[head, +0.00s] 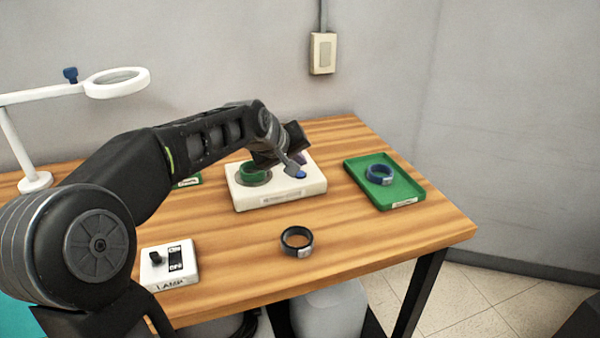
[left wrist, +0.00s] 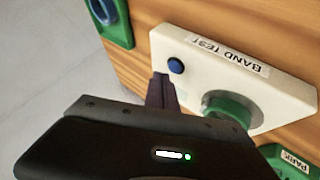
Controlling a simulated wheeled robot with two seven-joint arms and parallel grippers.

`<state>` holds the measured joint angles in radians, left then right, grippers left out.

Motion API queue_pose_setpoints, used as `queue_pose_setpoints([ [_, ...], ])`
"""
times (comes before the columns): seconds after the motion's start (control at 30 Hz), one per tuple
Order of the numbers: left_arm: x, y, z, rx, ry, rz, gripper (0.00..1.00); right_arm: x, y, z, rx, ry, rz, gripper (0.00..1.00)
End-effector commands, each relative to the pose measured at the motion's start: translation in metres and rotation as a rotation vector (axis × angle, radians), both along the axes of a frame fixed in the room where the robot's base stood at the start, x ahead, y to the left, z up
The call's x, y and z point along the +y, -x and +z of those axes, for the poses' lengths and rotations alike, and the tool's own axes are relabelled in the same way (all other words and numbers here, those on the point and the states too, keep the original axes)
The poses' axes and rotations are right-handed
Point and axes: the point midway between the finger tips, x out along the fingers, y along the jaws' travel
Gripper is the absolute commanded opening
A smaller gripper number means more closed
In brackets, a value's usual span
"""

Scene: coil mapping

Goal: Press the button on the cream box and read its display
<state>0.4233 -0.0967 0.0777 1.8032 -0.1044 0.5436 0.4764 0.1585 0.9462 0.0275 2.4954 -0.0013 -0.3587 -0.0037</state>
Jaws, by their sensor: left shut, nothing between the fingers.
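The cream box (head: 245,200) stands on the wooden table. A green ring (head: 254,171) sits in a round recess on its left side, and a blue button (head: 300,175) is on its right side. In the left wrist view the box (left wrist: 200,60) carries a "BAND TEST" label, with the blue button (left wrist: 176,66) and the green ring (left wrist: 232,106). My left gripper (head: 292,168) is shut and empty over the box. Its fingertips (left wrist: 161,78) are close beside the button; I cannot tell whether they touch it. I see no readable display; my gripper hides part of the box.
A green tray (head: 408,192) with a blue ring (head: 379,175) is right of the box. A black ring (head: 296,241) lies in front. A lamp switch box (head: 170,278) is front left, a white magnifier lamp (head: 118,82) back left. Bare table surrounds the black ring.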

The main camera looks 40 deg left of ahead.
Motion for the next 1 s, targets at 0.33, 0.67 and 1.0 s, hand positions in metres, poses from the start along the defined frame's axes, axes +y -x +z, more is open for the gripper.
queue_pose_setpoints([
  [0.33, 0.0, 0.0, -0.006, 0.0, 0.0, 0.0, 0.0, 0.0, 0.0, -0.005, 0.0, 0.0, 0.0, 0.36],
  [0.67, 0.0, 0.0, -0.008, 0.0, 0.0, 0.0, 0.0, 0.0, 0.0, -0.007, 0.0, 0.0, 0.0, 0.36],
  [1.0, 0.0, 0.0, -0.01, 0.0, 0.0, 0.0, 0.0, 0.0, 0.0, -0.008, 0.0, 0.0, 0.0, 0.36],
])
